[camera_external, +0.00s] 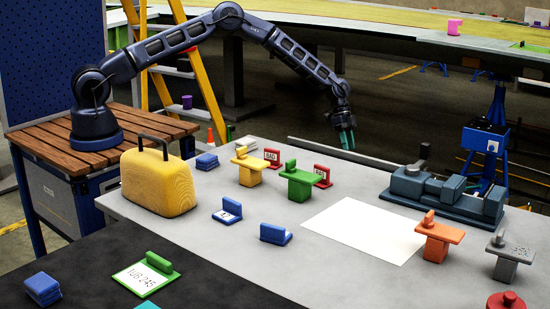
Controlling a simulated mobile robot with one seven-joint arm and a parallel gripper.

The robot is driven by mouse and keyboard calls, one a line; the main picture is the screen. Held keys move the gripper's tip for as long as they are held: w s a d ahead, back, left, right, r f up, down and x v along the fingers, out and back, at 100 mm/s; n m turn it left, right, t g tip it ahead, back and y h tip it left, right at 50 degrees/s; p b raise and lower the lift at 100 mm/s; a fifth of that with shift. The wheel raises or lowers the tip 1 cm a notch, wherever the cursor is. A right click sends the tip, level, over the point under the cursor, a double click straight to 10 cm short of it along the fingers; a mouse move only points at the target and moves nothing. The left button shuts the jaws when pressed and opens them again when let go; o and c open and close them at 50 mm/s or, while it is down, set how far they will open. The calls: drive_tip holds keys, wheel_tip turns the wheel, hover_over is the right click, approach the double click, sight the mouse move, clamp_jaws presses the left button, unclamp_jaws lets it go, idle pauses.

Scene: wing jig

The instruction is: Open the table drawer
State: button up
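My gripper (347,139) hangs from the dark blue arm and points down over the far edge of the grey table (330,184). Its teal fingertips are small, and I cannot tell if they are apart or together. A long dark bar (375,159) runs along the table's far edge, just below and beside my gripper. I cannot tell whether it belongs to the drawer or whether the two touch. No drawer front or handle shows clearly; that side of the table faces away from the camera.
On the table stand a yellow case (158,183), a green block stand (300,180), a yellow one (250,164), a white sheet (364,231), an orange stand (436,238) and a blue-grey vise (445,192). A yellow ladder (203,72) stands behind.

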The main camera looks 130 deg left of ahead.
sight(351, 158)
drive_tip(key=shift+x, duration=2.95)
clamp_jaws()
